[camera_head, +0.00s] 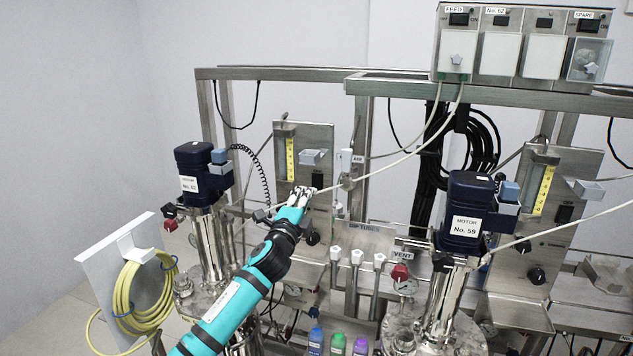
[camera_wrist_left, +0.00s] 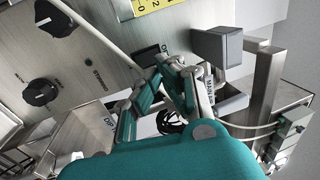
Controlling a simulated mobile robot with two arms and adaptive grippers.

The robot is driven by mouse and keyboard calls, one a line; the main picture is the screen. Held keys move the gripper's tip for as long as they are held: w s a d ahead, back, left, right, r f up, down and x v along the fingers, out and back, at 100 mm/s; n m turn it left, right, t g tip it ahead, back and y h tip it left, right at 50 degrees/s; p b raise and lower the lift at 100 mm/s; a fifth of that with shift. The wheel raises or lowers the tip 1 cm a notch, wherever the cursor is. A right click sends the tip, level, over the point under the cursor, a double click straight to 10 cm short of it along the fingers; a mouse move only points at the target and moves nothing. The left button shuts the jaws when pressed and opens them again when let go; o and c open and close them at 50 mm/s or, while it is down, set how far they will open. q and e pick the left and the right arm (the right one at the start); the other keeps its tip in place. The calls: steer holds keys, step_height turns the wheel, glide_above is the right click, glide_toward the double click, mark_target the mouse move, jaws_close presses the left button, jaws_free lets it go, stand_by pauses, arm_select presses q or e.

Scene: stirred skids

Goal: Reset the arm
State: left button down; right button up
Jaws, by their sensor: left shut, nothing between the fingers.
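My left arm, teal and black, reaches up from the bottom of the head view. Its gripper (camera_head: 302,196) is in front of the left steel control panel (camera_head: 318,138), below a small grey box (camera_head: 312,157). The gripper is shut and empty. In the left wrist view the gripper (camera_wrist_left: 172,66) shows its fingers together close to the panel, between a grey block (camera_wrist_left: 216,46) and a black knob (camera_wrist_left: 42,92). The fingers cover part of the panel's lettering. I cannot tell whether the fingertips touch the panel. My right gripper is not in view.
Motor No. 59 (camera_head: 466,222) stands right of my arm, and another labelled motor (camera_head: 192,172) stands left. A yellow hose (camera_head: 128,295) hangs on a white board at the lower left. A pale cable (camera_head: 400,160) crosses near the gripper. Coloured bottles (camera_head: 338,343) stand below.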

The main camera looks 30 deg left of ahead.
arm_select(q)
steer(key=shift+s+d, duration=0.15)
steer(key=shift+s, duration=0.55)
